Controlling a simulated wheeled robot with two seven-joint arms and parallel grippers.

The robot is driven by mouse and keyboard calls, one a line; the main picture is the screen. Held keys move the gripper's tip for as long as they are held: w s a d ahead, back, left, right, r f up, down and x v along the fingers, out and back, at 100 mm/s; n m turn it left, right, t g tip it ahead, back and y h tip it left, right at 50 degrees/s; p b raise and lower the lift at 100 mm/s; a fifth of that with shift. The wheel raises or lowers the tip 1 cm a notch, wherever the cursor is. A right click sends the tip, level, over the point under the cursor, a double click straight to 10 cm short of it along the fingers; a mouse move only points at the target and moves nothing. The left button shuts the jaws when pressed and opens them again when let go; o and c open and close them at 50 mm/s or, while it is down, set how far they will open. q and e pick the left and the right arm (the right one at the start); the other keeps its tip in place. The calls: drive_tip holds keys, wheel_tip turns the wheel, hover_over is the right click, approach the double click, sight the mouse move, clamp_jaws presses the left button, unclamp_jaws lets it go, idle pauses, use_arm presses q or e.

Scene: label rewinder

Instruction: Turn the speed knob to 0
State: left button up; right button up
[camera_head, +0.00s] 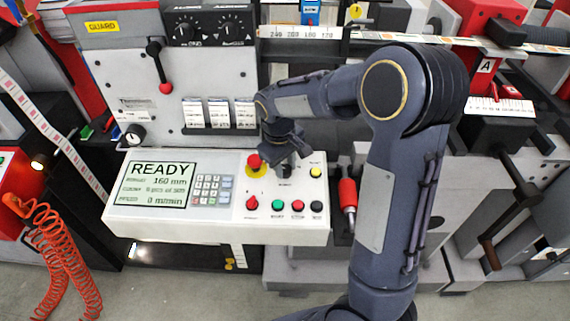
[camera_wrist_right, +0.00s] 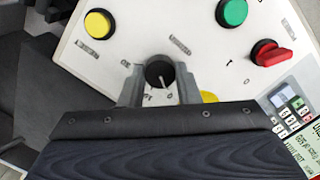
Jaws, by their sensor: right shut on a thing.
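The speed knob, a round black knob (camera_wrist_right: 159,72) with a white pointer line, sits on the white control panel (camera_head: 150,222). In the wrist view its line points down and slightly right; the marks around it are too small to read surely. My right gripper (camera_wrist_right: 159,82) is shut on the knob, one finger on each side. In the head view the right gripper (camera_head: 287,165) hides most of the knob from above. The panel screen (camera_head: 157,184) reads READY, with 0 m/min on its bottom line. My left gripper is in neither view.
Close to the knob are a red emergency button (camera_head: 254,161) on a yellow base, a yellow button (camera_head: 316,172), a red selector (camera_head: 251,203) and a green button (camera_head: 278,205). A keypad (camera_head: 212,189) lies left. A red-handled tool (camera_head: 348,195) hangs right of the panel.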

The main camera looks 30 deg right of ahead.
drive_tip(key=shift+w, duration=0.1)
idle(0.4)
drive_tip(key=o, duration=1)
drive_tip(key=shift+c, duration=0.2)
drive_tip(key=r, duration=0.5)
drive_tip(key=a+r, duration=0.1)
drive_tip(key=r, duration=0.1)
drive_tip(key=shift+r, duration=0.4)
drive_tip(key=s+a+m+t+y, duration=0.2)
drive_tip(key=s+a, duration=0.1)
drive_tip(key=s, duration=0.8)
drive_tip(key=s+a+m+t+y, duration=0.2)
drive_tip(key=s+a+t+y, duration=0.1)
drive_tip(key=s, duration=0.8)
drive_tip(key=shift+s+t, duration=0.2)
drive_tip(key=shift+t, duration=0.1)
